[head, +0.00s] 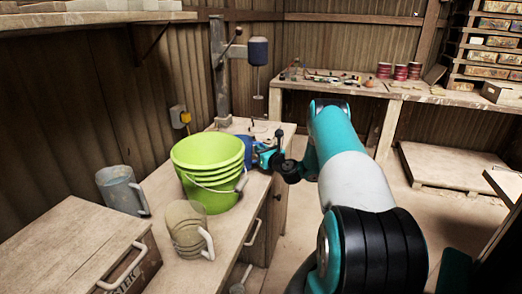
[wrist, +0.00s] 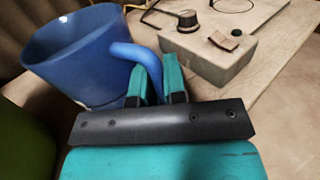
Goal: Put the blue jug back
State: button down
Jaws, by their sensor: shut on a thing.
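The blue jug (wrist: 82,62) is at the upper left of the wrist view, its open rim facing up and a little tilted in the picture. My gripper (wrist: 161,82) has its teal fingers shut on the jug's handle (wrist: 136,54). In the head view the jug (head: 262,146) shows only in part behind the green bucket, with my gripper (head: 272,158) at its right side. I cannot tell whether the jug's base touches the worktop. A bluish-grey clear jug (head: 120,190) and a brownish clear jug (head: 186,230) stand on the same worktop, nearer the camera.
Stacked green buckets (head: 207,172) stand just in front of the blue jug. A grey box with a knob (wrist: 215,48) sits beyond my gripper. A drill-like stand (head: 221,80) rises behind. A wooden crate (head: 75,250) fills the near left. Bare worktop (head: 160,195) shows between the clear jugs.

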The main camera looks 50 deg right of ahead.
jog(key=shift+f, duration=0.15)
jog(key=c, duration=1.2)
grip_release()
